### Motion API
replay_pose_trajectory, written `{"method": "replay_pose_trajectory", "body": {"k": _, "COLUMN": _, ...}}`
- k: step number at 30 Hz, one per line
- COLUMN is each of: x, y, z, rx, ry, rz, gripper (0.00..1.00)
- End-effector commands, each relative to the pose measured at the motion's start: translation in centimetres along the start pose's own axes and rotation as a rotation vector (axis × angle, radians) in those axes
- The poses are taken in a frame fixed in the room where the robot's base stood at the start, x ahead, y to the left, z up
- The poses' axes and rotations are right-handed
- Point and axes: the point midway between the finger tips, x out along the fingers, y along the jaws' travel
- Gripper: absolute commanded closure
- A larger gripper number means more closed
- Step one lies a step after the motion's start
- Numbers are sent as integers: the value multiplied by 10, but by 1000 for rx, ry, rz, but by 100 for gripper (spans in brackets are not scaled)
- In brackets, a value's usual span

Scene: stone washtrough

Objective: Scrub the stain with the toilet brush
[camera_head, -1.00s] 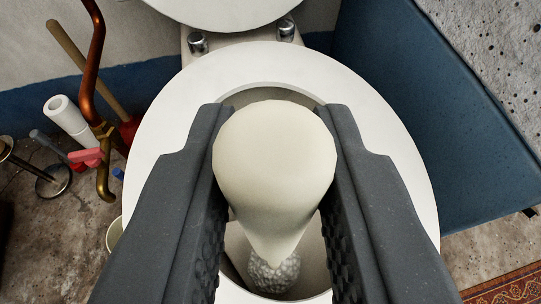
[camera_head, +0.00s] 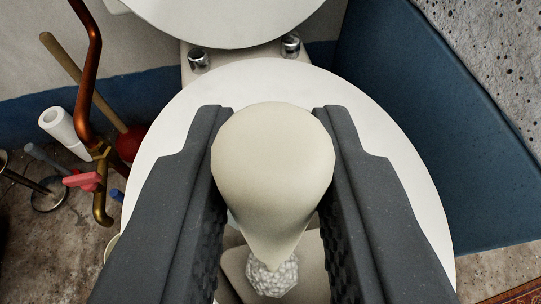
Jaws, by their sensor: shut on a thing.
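My gripper (camera_head: 273,112) is shut on the toilet brush, with one dark grey finger on each side of its rounded cream handle (camera_head: 272,165). The handle tapers downward to a white bumpy brush head (camera_head: 272,276), seen low between the fingers. The toilet's white seat (camera_head: 275,82) lies below the gripper, and a beige surface shows around the brush head, apparently inside the bowl. I cannot tell whether the head touches it. The stain is not visible; the brush and fingers cover much of the bowl.
The raised toilet lid (camera_head: 225,20) and chrome hinges (camera_head: 290,45) are behind the seat. At left are a copper pipe (camera_head: 86,75), a red plunger (camera_head: 130,143), a white paper roll (camera_head: 60,128) and a metal stand (camera_head: 47,195). A blue wall (camera_head: 420,130) stands close on the right.

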Motion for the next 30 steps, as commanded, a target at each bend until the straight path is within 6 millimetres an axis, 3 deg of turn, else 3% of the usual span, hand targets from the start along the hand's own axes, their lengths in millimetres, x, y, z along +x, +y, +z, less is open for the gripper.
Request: {"method": "replay_pose_trajectory", "body": {"k": 30, "x": 7, "y": 24, "z": -4, "rx": 1, "ry": 1, "rz": -1, "gripper": 100}}
